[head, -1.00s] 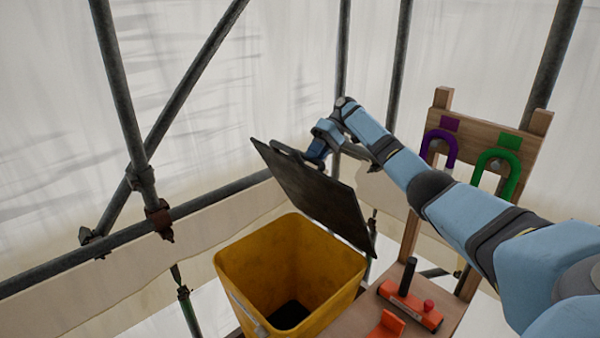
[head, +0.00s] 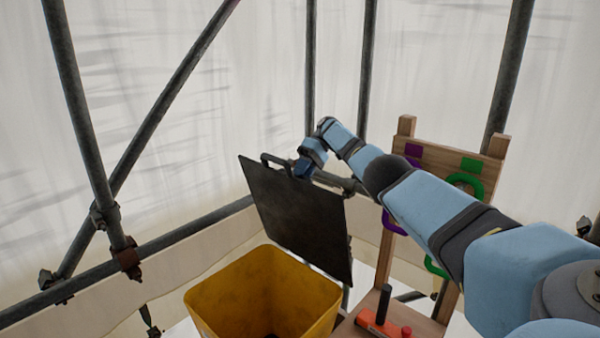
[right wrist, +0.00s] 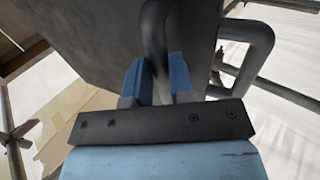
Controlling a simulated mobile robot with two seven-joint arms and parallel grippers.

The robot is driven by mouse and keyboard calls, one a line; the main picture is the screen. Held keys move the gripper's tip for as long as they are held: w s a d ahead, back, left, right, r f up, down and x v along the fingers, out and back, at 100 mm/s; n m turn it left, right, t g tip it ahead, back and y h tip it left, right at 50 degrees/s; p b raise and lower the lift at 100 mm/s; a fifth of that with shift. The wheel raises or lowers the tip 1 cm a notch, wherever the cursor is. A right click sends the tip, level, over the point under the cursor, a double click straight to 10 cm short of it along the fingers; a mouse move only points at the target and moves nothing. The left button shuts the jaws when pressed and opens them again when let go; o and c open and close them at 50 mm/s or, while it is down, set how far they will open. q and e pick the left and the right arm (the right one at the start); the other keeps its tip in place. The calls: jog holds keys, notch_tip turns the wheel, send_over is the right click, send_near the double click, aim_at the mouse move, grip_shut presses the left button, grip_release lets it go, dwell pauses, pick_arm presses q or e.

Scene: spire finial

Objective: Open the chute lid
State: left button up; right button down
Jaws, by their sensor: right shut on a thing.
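The black chute lid (head: 298,218) stands raised and steeply tilted at the back of the yellow chute (head: 262,290), whose square mouth is uncovered. A bar handle (head: 276,161) runs along the lid's upper edge. My right gripper (head: 303,169) is at that edge, shut on the handle. In the right wrist view, the blue fingers of my right gripper (right wrist: 160,82) sit on both sides of the dark handle bar (right wrist: 155,40), with the lid (right wrist: 90,35) behind. My left gripper is not in view.
A wooden rack (head: 447,160) with a purple and a green shackle (head: 468,182) stands right of the lid, behind my right arm. An orange tool (head: 378,322) lies on the wooden shelf below. Scaffold tubes (head: 85,130) and pale sheeting surround the place.

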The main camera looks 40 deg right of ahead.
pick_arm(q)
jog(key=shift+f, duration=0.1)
pick_arm(e)
jog(key=shift+s+d+f, duration=0.2)
jog(key=shift+f, duration=0.45)
jog(key=c, duration=1.1)
grip_release()
jog(key=shift+d, duration=0.1)
jog(key=shift+o, duration=0.4)
jog(key=shift+w+d+f, duration=0.1)
jog(key=shift+d+f, duration=0.15)
jog(key=shift+d, duration=0.1)
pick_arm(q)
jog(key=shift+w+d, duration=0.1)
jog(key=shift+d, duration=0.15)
pick_arm(e)
jog(key=shift+w+a+r, duration=0.15)
jog(key=shift+a+r, duration=0.05)
pick_arm(q)
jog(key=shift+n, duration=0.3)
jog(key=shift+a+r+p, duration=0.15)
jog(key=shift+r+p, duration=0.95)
jog(key=shift+p, duration=0.2)
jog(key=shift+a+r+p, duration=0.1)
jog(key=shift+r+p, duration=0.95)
jog(key=shift+p, duration=0.2)
pick_arm(e)
notch_tip(320, 180, up, 20)
